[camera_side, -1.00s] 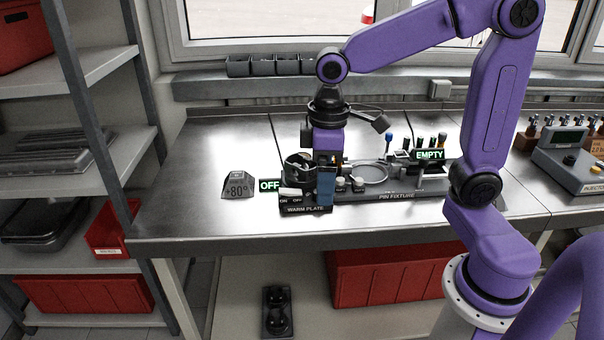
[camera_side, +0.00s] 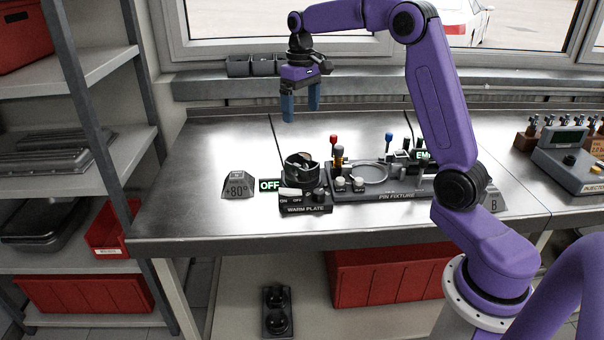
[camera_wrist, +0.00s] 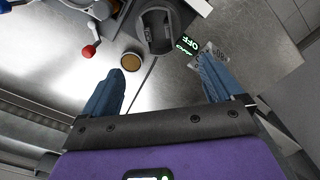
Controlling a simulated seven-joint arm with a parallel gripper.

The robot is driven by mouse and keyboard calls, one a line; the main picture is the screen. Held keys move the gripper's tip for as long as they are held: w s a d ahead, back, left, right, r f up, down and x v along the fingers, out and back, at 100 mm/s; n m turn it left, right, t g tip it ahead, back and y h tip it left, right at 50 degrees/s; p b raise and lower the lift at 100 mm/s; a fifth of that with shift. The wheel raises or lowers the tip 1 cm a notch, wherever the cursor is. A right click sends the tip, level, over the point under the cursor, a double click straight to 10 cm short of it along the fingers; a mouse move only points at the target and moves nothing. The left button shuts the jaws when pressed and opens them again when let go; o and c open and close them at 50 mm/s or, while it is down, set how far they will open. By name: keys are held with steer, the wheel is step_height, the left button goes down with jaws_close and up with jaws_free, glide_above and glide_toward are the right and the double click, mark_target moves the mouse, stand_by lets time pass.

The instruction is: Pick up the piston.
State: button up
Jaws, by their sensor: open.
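The piston (camera_side: 300,169) is a dark, hollow cylinder standing on the warm plate (camera_side: 305,207), its open end up. In the wrist view the piston (camera_wrist: 158,31) is at the top centre, with its hollow inside showing. My gripper (camera_side: 301,112) is raised over the back of the bench, above and behind the piston, clear of it. Its two blue fingers are apart and empty. In the wrist view my gripper (camera_wrist: 160,70) has bare bench between its fingers, and the piston lies beyond the fingertips.
The pin fixture (camera_side: 395,195), with red and blue knobs, stands right of the warm plate. Left are a lit OFF sign (camera_side: 269,185) and a +80° block (camera_side: 238,186). A tan round part (camera_wrist: 131,61) lies near the piston.

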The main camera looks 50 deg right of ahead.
glide_above(302, 161)
steer(key=s+a, duration=0.2)
steer(key=f, duration=1.1)
steer(key=shift+w+f, duration=0.25)
steer(key=shift+f, duration=0.05)
steer(key=shift+d+f, duration=0.15)
steer(key=shift+f, duration=1.2)
steer(key=shift+d+f, duration=0.1)
steer(key=shift+f, duration=1.2)
steer(key=shift+w, duration=0.1)
steer(key=c, duration=1.5)
steer(key=shift+r, duration=0.15)
